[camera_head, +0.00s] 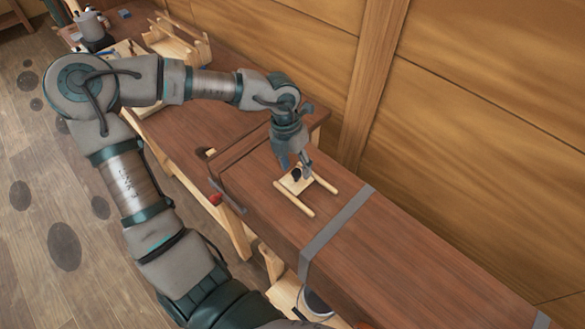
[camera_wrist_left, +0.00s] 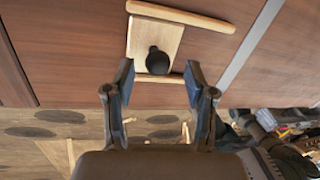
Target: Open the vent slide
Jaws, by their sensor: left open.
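The vent slide (camera_head: 289,184) is a pale wooden plate between two light wooden rails on the brown bench top. A dark round knob (camera_head: 297,174) stands on the plate. In the left wrist view the plate (camera_wrist_left: 152,35) lies between the rails and the knob (camera_wrist_left: 157,60) is near one end of it. My left gripper (camera_head: 295,163) is directly above the plate, pointing down. In the left wrist view its two fingers (camera_wrist_left: 158,84) are spread apart with the knob just beyond the gap between the tips, not gripped. My right gripper is not in view.
A grey strap (camera_head: 338,233) crosses the bench right of the slide. A panelled wooden wall runs along the back. The bench to the right is clear.

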